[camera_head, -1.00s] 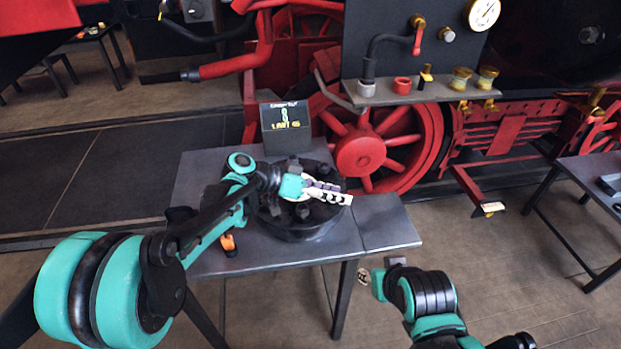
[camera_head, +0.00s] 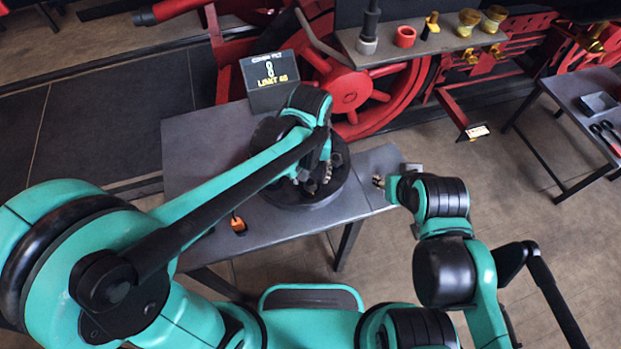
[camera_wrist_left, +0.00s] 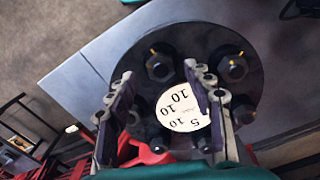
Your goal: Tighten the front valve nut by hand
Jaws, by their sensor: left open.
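The round black valve cover (camera_head: 335,190) lies on the grey table, partly hidden under my left arm. In the left wrist view, it carries several dark hex nuts on studs around a cream dial (camera_wrist_left: 183,107) with printed numbers. One nut (camera_wrist_left: 160,68) with a yellow mark shows between my left fingertips; I cannot tell whether they touch it. Another marked nut (camera_wrist_left: 233,68) sits to its right. My left gripper (camera_head: 315,186) points down over the cover, and its two fingers (camera_wrist_left: 160,78) are apart and empty. My right gripper (camera_head: 379,182) is beside the table's right end, its fingers too small to read.
A small orange item (camera_head: 238,224) lies on the table's front left. Behind are a red wheel (camera_head: 350,90) and a grey shelf (camera_head: 375,52) with fittings. Another table (camera_head: 570,92) is at right.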

